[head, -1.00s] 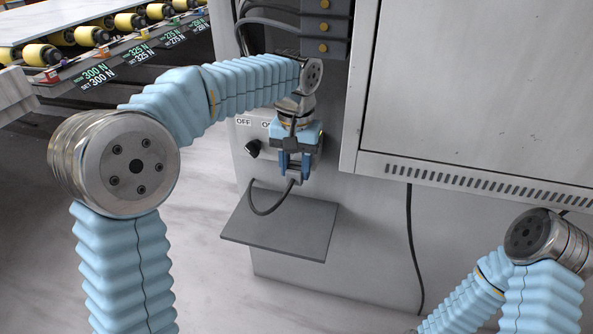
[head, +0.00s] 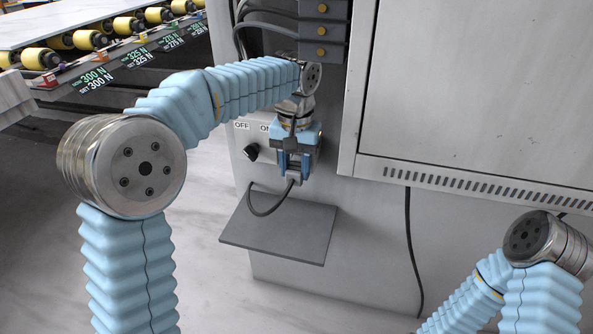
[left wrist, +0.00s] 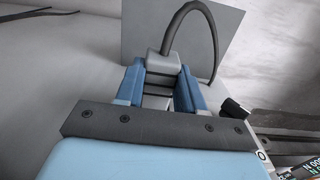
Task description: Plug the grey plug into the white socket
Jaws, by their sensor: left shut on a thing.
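My left gripper (head: 292,178) is shut on the grey plug (left wrist: 163,63), low in front of the grey cabinet panel. In the left wrist view the blue fingers stand on both sides of the plug, and a dark cable (left wrist: 193,8) loops from it. In the head view the cable (head: 262,212) hangs from the plug and curves back to the panel above a shelf. I cannot make out the white socket; the gripper and wrist cover part of the panel. My right gripper is out of view; only its arm shows at the lower right.
A dark grey shelf (head: 278,232) juts out below the gripper. A black knob (head: 251,153) with OFF and ON labels is left of the gripper. A box with yellow buttons (head: 321,30) is above, and a large cabinet door (head: 470,85) stands to the right.

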